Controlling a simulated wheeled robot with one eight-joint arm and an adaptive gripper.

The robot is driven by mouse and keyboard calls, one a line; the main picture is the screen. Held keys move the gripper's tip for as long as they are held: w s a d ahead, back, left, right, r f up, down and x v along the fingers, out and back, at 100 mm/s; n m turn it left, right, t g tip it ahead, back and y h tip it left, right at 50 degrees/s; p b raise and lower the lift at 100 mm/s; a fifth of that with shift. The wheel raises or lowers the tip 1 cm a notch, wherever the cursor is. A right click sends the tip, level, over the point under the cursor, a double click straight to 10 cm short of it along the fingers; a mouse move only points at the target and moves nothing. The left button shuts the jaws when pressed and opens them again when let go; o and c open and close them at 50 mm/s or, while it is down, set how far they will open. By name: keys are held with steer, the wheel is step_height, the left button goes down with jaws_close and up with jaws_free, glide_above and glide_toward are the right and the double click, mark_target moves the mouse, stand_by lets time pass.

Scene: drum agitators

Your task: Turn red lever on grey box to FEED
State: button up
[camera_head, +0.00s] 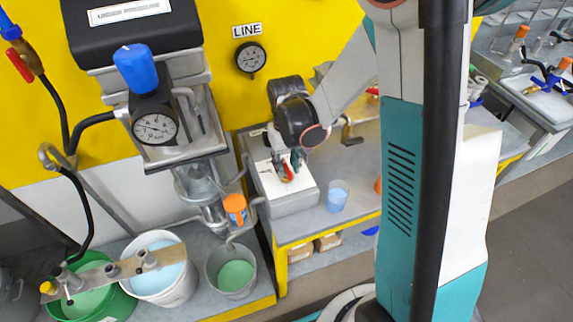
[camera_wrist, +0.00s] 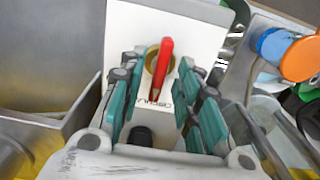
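The red lever (camera_wrist: 162,68) sits on a brass-coloured round base on the white top plate of the grey box (camera_head: 290,203). In the wrist view it runs nearly straight up the picture, leaning slightly right. Its lower end lies beside partly hidden printed letters that look like "CIRCUL", upside down. I cannot read FEED anywhere. My gripper (camera_wrist: 160,95) is open, with its teal fingers on either side of the lever and visible gaps to it. In the head view the lever (camera_head: 287,173) shows small, just below my gripper (camera_head: 286,160).
A clear cup of blue liquid (camera_head: 338,196) stands right of the box on the grey table. An orange-capped part (camera_head: 235,207) and a bucket of green liquid (camera_head: 235,274) are to the left. A gauge (camera_head: 251,57) marked LINE hangs on the yellow wall behind.

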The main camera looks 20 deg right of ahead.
jaws_close()
steer(key=shift+m, duration=0.3)
steer(key=m+b, duration=0.1)
steer(key=m, duration=0.3)
steer(key=shift+m+b, duration=0.55)
steer(key=shift+m, duration=1.55)
jaws_free()
